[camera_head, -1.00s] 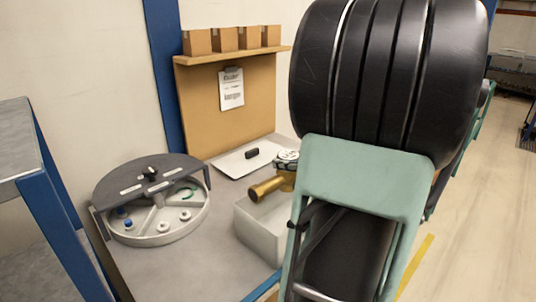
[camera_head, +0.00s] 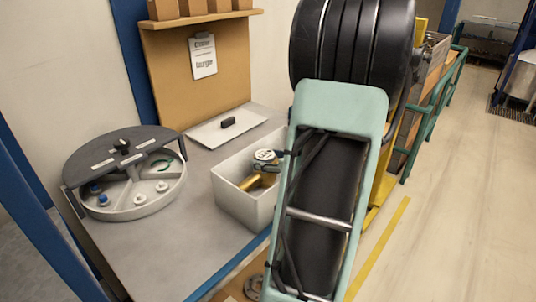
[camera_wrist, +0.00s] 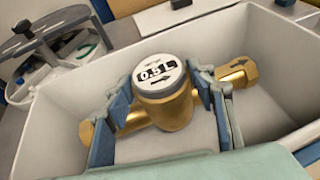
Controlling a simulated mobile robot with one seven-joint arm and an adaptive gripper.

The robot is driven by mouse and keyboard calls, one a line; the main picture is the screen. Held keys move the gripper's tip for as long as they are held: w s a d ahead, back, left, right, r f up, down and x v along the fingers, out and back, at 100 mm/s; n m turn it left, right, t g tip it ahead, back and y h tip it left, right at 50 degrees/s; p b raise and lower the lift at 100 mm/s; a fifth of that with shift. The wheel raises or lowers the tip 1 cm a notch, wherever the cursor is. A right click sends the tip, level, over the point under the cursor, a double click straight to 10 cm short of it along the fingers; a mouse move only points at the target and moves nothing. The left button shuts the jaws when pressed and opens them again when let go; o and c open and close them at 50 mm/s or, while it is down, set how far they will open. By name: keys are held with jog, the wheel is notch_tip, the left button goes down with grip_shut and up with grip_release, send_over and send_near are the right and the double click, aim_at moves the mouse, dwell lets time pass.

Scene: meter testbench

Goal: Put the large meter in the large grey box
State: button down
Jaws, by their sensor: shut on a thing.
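The large meter is a brass body with a round white dial reading "0.5 L". In the wrist view the meter (camera_wrist: 165,95) sits between my gripper's fingers (camera_wrist: 165,108), which are shut on it. The meter (camera_head: 262,172) is down within the walls of the large grey box (camera_head: 235,200), which also fills much of the wrist view (camera_wrist: 60,110). Its brass pipe ends stick out on both sides of the fingers. I cannot tell whether the meter touches the box floor. In the head view my arm hides the box's right part.
A round grey fixture (camera_head: 128,185) with a dark half lid and small fittings stands left on the bench (camera_head: 165,245). A white board (camera_head: 205,133) with a black block (camera_head: 228,122) lies behind the box. A clipboard (camera_head: 202,55) hangs on the brown panel.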

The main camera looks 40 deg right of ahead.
jog(key=shift+w, duration=0.1)
jog(key=c, duration=0.9)
grip_release()
jog(key=shift+r, duration=0.1)
jog(key=shift+s+r, duration=0.15)
jog(key=shift+s, duration=0.25)
jog(key=p+v, duration=0.1)
jog(key=v, duration=1)
jog(key=shift+s+a, duration=0.1)
jog(key=shift+s, duration=0.1)
